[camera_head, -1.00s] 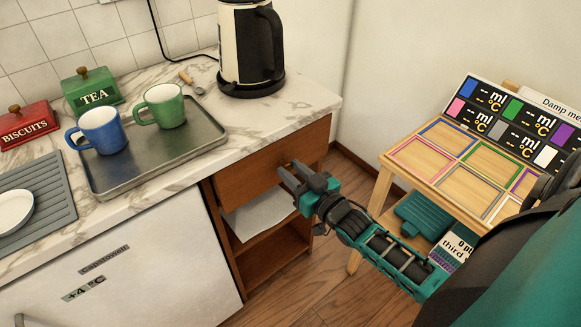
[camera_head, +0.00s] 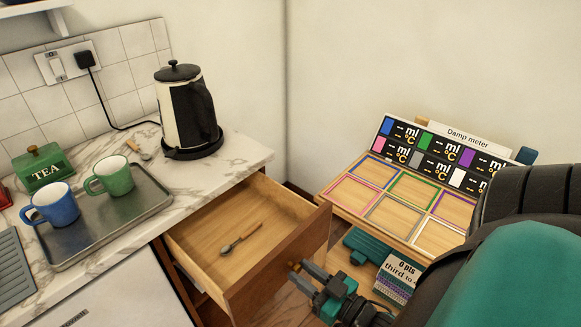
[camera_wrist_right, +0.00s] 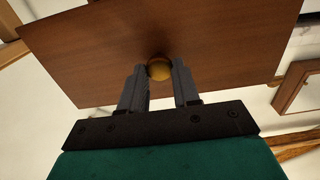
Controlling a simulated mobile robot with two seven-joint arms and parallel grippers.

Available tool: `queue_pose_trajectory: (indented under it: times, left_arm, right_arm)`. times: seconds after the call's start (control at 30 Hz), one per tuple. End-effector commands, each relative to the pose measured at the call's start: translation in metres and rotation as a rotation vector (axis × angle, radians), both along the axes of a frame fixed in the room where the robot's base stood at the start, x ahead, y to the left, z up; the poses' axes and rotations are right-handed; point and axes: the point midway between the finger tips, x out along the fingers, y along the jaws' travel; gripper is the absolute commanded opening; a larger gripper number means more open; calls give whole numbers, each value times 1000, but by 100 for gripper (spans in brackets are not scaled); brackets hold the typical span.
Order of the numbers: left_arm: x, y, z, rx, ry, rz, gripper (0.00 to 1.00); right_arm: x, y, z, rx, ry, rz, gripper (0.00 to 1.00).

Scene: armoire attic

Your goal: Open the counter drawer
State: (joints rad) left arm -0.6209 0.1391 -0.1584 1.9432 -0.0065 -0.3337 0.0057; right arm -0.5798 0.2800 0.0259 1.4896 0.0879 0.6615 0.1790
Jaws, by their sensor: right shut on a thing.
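The counter drawer (camera_head: 283,256) is pulled out from under the marble counter, and its inside shows. A spoon with a wooden handle (camera_head: 241,238) lies on the drawer floor. My right gripper (camera_head: 297,271) is at the outer face of the drawer front, shut on its round knob. My left gripper is not in view.
A metal tray (camera_head: 150,213) with a blue mug (camera_head: 55,205) and a green mug (camera_head: 113,176) stands on the counter. A kettle (camera_head: 187,110) is at the back. A small table (camera_head: 345,217) with coloured frames stands to the right, close to the arm.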

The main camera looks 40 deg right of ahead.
Motion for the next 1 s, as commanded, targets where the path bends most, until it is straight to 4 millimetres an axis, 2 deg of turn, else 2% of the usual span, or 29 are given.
queue_pose_trajectory:
  times: [0.2, 0.57, 0.6, 0.83, 1.0]
  left_arm:
    - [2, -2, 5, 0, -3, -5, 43]
    - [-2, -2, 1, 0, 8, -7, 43]
    - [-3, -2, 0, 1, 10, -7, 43]
    - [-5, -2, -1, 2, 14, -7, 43]
    - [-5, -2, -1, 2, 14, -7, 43]
  right_arm:
    - [-11, -1, 0, -1, -1, -1, 0]
    - [-12, -1, 0, -1, -1, 0, 0]
    - [-12, -1, 0, -1, -1, 0, 34]
    - [-12, -1, 0, -1, -1, 0, 55]
    - [-12, -1, 0, 0, -1, 0, 55]
